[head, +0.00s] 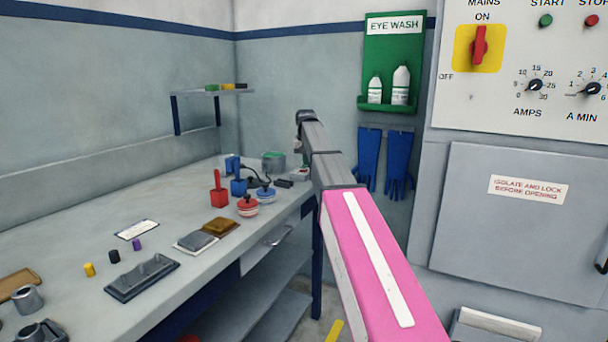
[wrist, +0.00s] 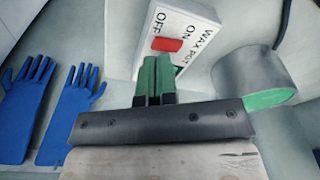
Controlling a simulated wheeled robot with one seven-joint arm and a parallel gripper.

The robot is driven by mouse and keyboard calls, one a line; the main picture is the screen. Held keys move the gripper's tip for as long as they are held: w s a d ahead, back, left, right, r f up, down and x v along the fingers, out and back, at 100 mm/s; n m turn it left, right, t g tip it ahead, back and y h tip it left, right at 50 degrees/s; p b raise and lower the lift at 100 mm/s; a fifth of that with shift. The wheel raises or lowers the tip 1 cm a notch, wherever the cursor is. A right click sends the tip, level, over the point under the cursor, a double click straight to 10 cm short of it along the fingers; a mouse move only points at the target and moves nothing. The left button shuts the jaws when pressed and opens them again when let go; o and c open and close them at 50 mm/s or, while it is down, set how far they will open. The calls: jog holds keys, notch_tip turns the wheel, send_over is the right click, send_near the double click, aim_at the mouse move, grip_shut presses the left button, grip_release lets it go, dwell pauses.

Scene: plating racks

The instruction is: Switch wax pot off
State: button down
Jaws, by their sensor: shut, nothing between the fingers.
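The wax pot switch is a white box (wrist: 192,22) marked WAX POT, ON and OFF, with a red switch piece (wrist: 167,44) on its face. In the wrist view the fingertips of my gripper (wrist: 155,62) are together, empty, just below the red piece. I cannot tell whether they touch it, nor which setting it is in. The wax pot (wrist: 240,72) is a grey cylinder with green inside, right of the box. In the head view the pot (head: 273,161) stands at the bench's far end, and my arm partly hides the switch box.
The bench (head: 70,240) also holds a red holder (head: 219,190), blue blocks (head: 238,187) and round-knobbed tools (head: 248,206) near the pot. Blue gloves (head: 369,160) hang on the wall below the green eye wash station (head: 393,40). A grey cabinet (head: 500,225) stands at right.

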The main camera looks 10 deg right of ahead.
jog(key=shift+f, duration=1.15)
dwell(0.7)
jog(key=shift+r, duration=3.55)
jog(key=shift+s, duration=0.1)
